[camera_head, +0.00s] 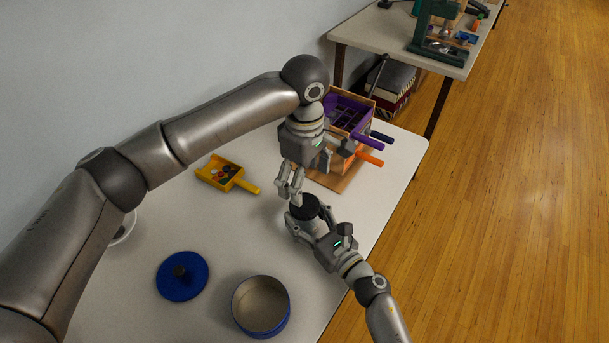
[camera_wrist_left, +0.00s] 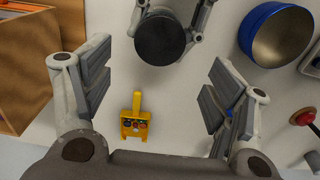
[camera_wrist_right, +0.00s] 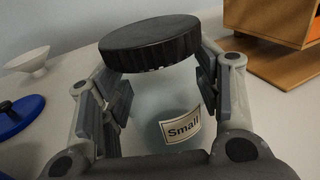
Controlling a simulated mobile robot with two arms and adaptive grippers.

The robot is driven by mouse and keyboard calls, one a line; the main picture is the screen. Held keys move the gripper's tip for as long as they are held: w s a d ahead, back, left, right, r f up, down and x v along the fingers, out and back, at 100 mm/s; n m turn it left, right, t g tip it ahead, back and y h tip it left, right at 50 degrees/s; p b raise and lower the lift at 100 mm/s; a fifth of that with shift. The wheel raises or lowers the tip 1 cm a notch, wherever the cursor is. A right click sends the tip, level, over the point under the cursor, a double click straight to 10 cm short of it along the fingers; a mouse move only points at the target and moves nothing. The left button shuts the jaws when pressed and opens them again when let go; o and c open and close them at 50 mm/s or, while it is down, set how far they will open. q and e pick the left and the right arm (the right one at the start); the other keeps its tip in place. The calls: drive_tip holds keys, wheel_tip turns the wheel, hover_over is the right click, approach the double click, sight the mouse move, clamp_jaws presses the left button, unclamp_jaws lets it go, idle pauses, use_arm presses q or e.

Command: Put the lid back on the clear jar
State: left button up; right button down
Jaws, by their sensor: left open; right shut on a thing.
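The clear jar (camera_wrist_right: 160,115) stands on the table with a "Small" label on its side. The black lid (camera_head: 305,206) covers its top; it also shows in the right wrist view (camera_wrist_right: 150,43) and the left wrist view (camera_wrist_left: 160,38). I cannot tell whether it is fully seated. My right gripper (camera_head: 305,232) is shut around the jar's body, below the lid; its fingers flank the jar in the right wrist view. My left gripper (camera_head: 291,192) is open and empty, just above and beside the lid. In the left wrist view the lid lies beyond its spread fingers.
A yellow scoop (camera_head: 218,172) with small pieces lies behind to the left. A wooden box with purple and orange parts (camera_head: 350,120) stands at the back. A blue tin (camera_head: 261,307) and blue lid (camera_head: 182,277) occupy the front. A white bowl (camera_wrist_right: 28,60) is at the left.

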sight(304, 204)
use_arm(q)
drive_tip(key=shift+f, duration=4)
drive_tip(key=shift+c, duration=0.4)
